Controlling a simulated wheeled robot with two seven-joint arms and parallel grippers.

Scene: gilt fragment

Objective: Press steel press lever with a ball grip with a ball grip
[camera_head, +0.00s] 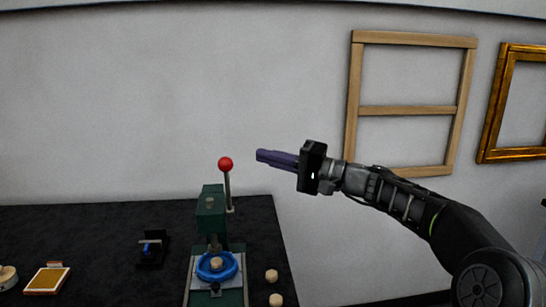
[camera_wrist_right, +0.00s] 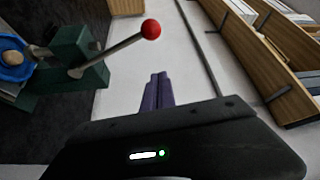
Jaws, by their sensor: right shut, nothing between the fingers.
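The steel press lever (camera_head: 228,188) rises from the right side of a green press (camera_head: 210,215) and ends in a red ball grip (camera_head: 225,164). It stands nearly upright in the head view. My right gripper (camera_head: 258,155) is shut and empty, its purple fingers pointing left. In the head view the fingertips are just right of the ball and slightly above it. In the right wrist view the ball (camera_wrist_right: 151,29) is beyond the fingertips (camera_wrist_right: 158,76), with a visible gap. The lever (camera_wrist_right: 105,56) slants up to it there. My left gripper is not in view.
A blue ring (camera_head: 217,266) holding a pale disc sits on the press base. Pale round pieces (camera_head: 271,276) lie to its right on the dark table (camera_head: 100,225). A small black holder (camera_head: 152,248) stands left. Wooden frame (camera_head: 413,108) and gilt frame (camera_head: 497,110) are at the wall.

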